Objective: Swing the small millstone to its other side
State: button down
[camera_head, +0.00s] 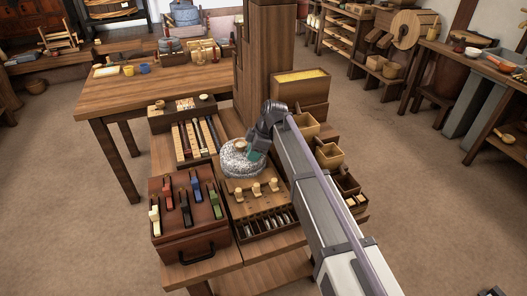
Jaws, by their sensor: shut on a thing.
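The small millstone (238,166) is a round, speckled grey stone lying flat near the middle of the low wooden bench (221,265). A small brown spot or knob shows at its top centre. My gripper (254,155) reaches in from the right, with its greenish fingers low at the right part of the stone. It is shut on the millstone or a part of it there. The exact grip point is small and partly hidden by the fingers and wrist.
A rack of long tools (196,139) stands to the stone's left. A brown case (190,244) with coloured pieces lies front left. Pale wooden pegs (256,190) stand just in front. Small wooden boxes (329,156) flank my arm. A tall wooden post (265,65) rises behind.

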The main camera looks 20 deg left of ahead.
dwell(0.3)
jog(key=c, duration=0.9)
grip_release()
jog(key=p+v, duration=1)
jog(key=shift+r, duration=0.4)
